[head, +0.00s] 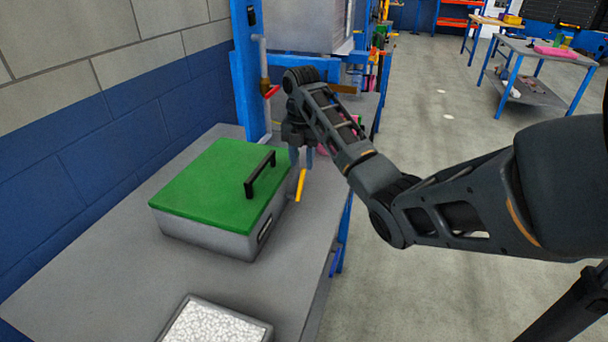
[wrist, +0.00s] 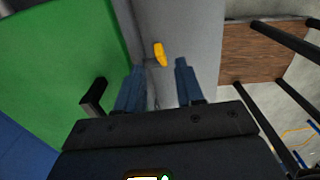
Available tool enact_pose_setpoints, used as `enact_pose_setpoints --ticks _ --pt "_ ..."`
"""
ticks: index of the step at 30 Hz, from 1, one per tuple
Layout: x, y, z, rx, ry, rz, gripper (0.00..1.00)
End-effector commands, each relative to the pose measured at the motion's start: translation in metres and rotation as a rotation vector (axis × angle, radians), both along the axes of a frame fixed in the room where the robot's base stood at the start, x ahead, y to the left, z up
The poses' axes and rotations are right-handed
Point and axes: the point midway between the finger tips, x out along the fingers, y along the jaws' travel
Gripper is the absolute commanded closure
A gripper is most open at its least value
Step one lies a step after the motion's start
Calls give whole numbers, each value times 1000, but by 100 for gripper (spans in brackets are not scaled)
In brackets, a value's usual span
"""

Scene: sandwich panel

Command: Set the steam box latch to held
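The steam box (head: 205,233) is a grey box with a green lid (head: 210,180) and a black bar handle (head: 260,173), standing on the grey bench. The lid looks down. A yellow latch lever (head: 301,186) shows at the box's right side, standing roughly upright with a slight tilt. My gripper (head: 302,154) points down just above the lever, near the box's far right corner. In the wrist view, the yellow lever (wrist: 160,54) appears just beyond the gap between my two blue fingers (wrist: 159,75). The fingers are apart with nothing between them. I cannot tell whether they touch the lever.
A tray of white pellets (head: 215,325) sits at the bench's near edge. A pipe with a red valve handle (head: 271,92) stands by a blue post (head: 247,75) behind the box. The bench's right edge drops to open floor.

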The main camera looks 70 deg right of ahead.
Motion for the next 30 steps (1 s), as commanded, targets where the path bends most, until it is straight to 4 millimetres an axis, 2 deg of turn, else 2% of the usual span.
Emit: enact_pose_setpoints --ticks 9,15,26,30 --pt "-1 1 -47 1 4 -1 63" --pt "0 0 -68 -1 3 -1 63" --pt "0 0 -73 -3 2 -1 63" --pt "0 0 -73 -3 2 -1 76"
